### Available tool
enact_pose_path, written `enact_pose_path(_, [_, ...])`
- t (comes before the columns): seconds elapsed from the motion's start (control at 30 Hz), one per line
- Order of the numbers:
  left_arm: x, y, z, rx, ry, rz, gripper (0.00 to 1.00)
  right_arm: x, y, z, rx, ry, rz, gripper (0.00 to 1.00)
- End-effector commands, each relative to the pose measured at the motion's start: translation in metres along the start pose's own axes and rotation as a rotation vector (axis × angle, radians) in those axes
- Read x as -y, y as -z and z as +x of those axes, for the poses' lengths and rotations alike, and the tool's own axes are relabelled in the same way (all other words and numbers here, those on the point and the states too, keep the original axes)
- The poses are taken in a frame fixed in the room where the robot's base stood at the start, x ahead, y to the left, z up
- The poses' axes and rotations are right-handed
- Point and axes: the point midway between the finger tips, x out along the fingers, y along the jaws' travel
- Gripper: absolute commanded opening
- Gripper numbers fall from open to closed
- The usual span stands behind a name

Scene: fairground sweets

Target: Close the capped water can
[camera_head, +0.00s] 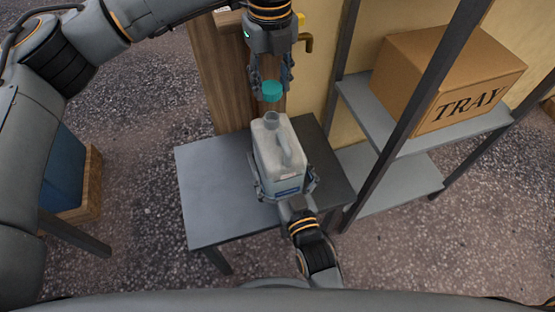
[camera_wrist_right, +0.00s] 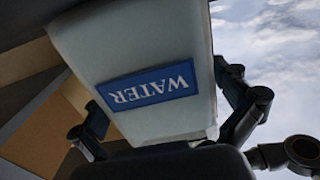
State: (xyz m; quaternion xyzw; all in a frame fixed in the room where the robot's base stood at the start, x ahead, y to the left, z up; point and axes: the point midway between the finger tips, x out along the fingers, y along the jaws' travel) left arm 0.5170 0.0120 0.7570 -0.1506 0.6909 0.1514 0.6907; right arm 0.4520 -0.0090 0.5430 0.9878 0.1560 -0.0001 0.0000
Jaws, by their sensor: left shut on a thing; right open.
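The water can (camera_head: 275,160) is a pale grey jug with a handle and a blue label, upright on a small grey table. In the right wrist view the can (camera_wrist_right: 140,45) fills the middle, its WATER label upside down. My left gripper (camera_head: 271,82) points down, shut on a teal cap (camera_head: 272,92). The cap shows just beyond the can's top, apart from it; its exact height is hard to judge. My right gripper (camera_head: 284,184) is open at the can's near side, one finger on each side of it. Whether the fingers touch it is unclear.
The grey table (camera_head: 205,190) has bare surface left and right of the can. A metal shelf (camera_head: 390,190) at right carries a cardboard box (camera_head: 440,80) marked TRAY. A wooden post (camera_head: 222,70) and a brass tap (camera_head: 306,40) stand behind.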

Motion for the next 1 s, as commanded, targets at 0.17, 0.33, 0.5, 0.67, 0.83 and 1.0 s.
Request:
enact_pose_path(0.17, [0.0, 0.0, 0.0, 0.0, 0.0, 0.0, 0.25, 0.0, 0.0, 0.004, 0.001, 0.0, 0.0, 1.0])
enact_pose_path(0.33, [0.0, 0.0, 0.0, 0.0, 0.0, 0.0, 0.25, 0.0, 0.0, 0.004, 0.001, 0.0, 0.0, 1.0])
enact_pose_path(0.5, [0.0, 0.0, 0.0, 0.0, 0.0, 0.0, 0.25, 0.0, 0.0, 0.004, 0.0, 0.0, 0.0, 0.69])
enact_pose_path(0.67, [0.0, 0.0, 0.0, 0.0, 0.0, 0.0, 0.25, 0.0, 0.0, 0.004, 0.0, 0.0, 0.0, 0.37])
enact_pose_path(0.83, [0.0, 0.0, 0.006, -0.002, -0.001, 0.0, 0.25, 0.0, 0.0, 0.004, 0.0, 0.0, 0.0, 0.28])
enact_pose_path(1.0, [0.0, 0.0, 0.032, -0.003, -0.002, 0.0, 0.25, 0.0, 0.0, 0.004, 0.0, 0.0, 0.0, 0.28])
